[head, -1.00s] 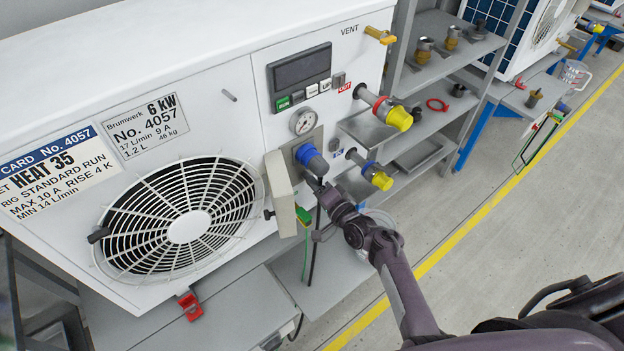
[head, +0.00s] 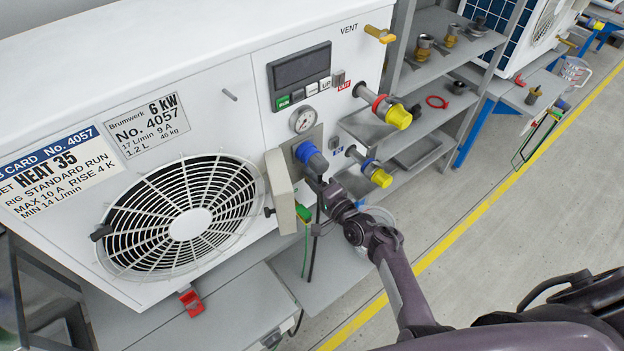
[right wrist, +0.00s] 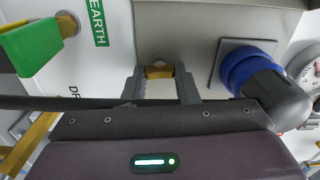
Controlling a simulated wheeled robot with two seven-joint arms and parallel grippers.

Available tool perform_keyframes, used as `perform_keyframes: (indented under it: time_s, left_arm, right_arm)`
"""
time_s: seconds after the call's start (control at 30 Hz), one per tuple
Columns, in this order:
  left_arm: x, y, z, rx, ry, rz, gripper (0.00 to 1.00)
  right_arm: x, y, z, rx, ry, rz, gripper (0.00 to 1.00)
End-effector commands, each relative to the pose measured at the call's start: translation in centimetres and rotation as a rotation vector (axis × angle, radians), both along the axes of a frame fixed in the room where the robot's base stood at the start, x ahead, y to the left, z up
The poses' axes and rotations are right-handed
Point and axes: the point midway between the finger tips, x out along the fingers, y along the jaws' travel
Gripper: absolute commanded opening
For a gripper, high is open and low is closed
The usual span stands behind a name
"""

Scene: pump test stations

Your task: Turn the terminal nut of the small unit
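The small unit (head: 240,140) is the white housing with the fan grille and the plate "6 kW No. 4057". In the right wrist view a small brass terminal nut (right wrist: 159,72) sits at the lower edge of a grey metal plate. In the head view my right gripper (head: 318,186) reaches in just below the blue connector, and the nut is hidden there. My left gripper is not in view.
The blue connector (head: 310,156) is close above the gripper; it also shows in the right wrist view (right wrist: 250,72). A light open cover (head: 281,190) and a green clip (head: 303,213) are beside it. Yellow-capped pipes (head: 398,117) stick out at right. A shelf rack (head: 440,60) stands behind.

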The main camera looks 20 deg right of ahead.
Motion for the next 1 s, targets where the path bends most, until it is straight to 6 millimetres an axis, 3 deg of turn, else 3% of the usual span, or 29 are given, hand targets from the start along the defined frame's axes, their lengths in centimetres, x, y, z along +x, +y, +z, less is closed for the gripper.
perform_keyframes:
  time_s: [0.03,0.17,0.47,1.0]
  left_arm:
    - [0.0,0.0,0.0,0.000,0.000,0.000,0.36]
    - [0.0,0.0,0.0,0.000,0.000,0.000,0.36]
    - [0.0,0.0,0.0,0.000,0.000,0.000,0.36]
    - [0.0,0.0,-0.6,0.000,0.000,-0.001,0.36]
  right_arm:
    - [0.0,-0.1,0.0,-0.001,0.000,-0.002,0.34]
    - [0.0,-0.1,0.0,-0.001,0.000,-0.002,0.49]
    - [-0.2,-0.1,-0.1,-0.001,0.001,-0.001,0.49]
    - [-7.1,-2.6,-0.1,-0.001,0.000,-0.002,0.49]
